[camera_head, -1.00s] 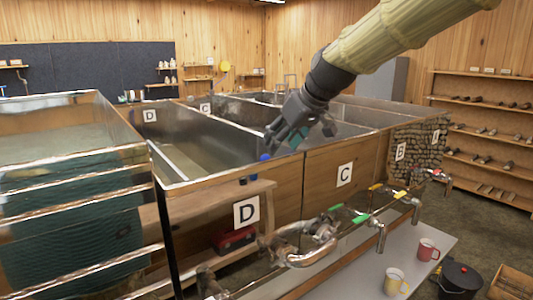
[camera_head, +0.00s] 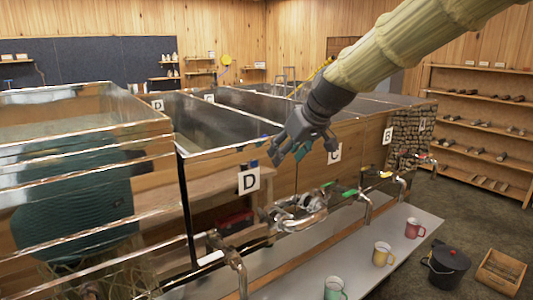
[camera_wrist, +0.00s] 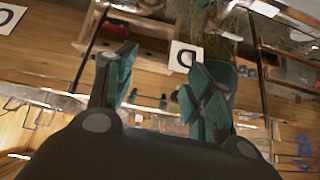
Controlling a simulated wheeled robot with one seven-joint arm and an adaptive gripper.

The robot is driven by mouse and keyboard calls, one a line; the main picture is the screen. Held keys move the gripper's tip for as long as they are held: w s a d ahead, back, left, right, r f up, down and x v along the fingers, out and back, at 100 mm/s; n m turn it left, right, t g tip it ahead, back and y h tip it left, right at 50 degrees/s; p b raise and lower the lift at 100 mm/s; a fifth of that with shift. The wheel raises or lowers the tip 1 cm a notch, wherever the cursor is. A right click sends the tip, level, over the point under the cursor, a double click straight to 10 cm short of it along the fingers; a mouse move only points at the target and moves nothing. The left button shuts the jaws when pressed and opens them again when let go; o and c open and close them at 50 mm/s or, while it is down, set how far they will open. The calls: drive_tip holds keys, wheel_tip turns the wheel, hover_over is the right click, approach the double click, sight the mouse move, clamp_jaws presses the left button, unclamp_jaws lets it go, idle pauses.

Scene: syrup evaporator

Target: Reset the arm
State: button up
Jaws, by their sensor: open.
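My arm, in a pale segmented sleeve, reaches in from the upper right of the head view. My gripper (camera_head: 282,152) is dark grey with teal finger pads. It hangs in front of the evaporator's wooden side panels, between the D sign (camera_head: 249,180) and the C sign (camera_head: 334,153). In the wrist view the two teal-padded fingers (camera_wrist: 160,92) stand apart with nothing held between them. The D sign also shows there (camera_wrist: 184,57), behind the fingers.
Metal taps and pipes (camera_head: 300,212) with coloured handles run below the gripper. A grey bench (camera_head: 310,262) holds yellow (camera_head: 382,254), red (camera_head: 414,229) and green (camera_head: 335,289) mugs. A black pot (camera_head: 446,268) and wooden crate (camera_head: 500,272) stand on the floor. Steel pans (camera_head: 215,130) lie behind.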

drive_tip(key=s+d+f+m+g+h, duration=0.1)
drive_tip(key=d+f, duration=0.1)
drive_tip(key=f, duration=1.2)
drive_tip(key=s+d+f+m+g, duration=0.1)
drive_tip(key=s+d+f+m, duration=0.15)
drive_tip(key=f, duration=1.15)
drive_tip(key=s+d+f+h, duration=0.1)
drive_tip(key=s+d+f, duration=0.15)
drive_tip(key=f, duration=0.35)
drive_tip(key=s+d+f+g, duration=0.1)
drive_tip(key=s+f, duration=0.3)
drive_tip(key=f, duration=0.3)
drive_tip(key=s+d+f+h, duration=0.1)
drive_tip(key=s+f, duration=0.2)
drive_tip(key=f, duration=0.3)
drive_tip(key=s+d+f+m+g, duration=0.1)
drive_tip(key=s+d+f, duration=0.2)
drive_tip(key=s+f, duration=0.55)
drive_tip(key=s+d+f+m+g+h, duration=0.15)
drive_tip(key=s+f, duration=0.25)
drive_tip(key=s, duration=1)
drive_tip(key=s+d+f+m+g, duration=0.1)
drive_tip(key=s+d+f, duration=0.3)
drive_tip(key=s+f, duration=0.5)
wheel_tip(320, 180, down, 10)
drive_tip(key=s+b, duration=0.2)
drive_tip(key=b, duration=0.9)
drive_tip(key=shift+a+r+b, duration=0.15)
drive_tip(key=shift+r+b, duration=0.1)
drive_tip(key=shift+b, duration=0.15)
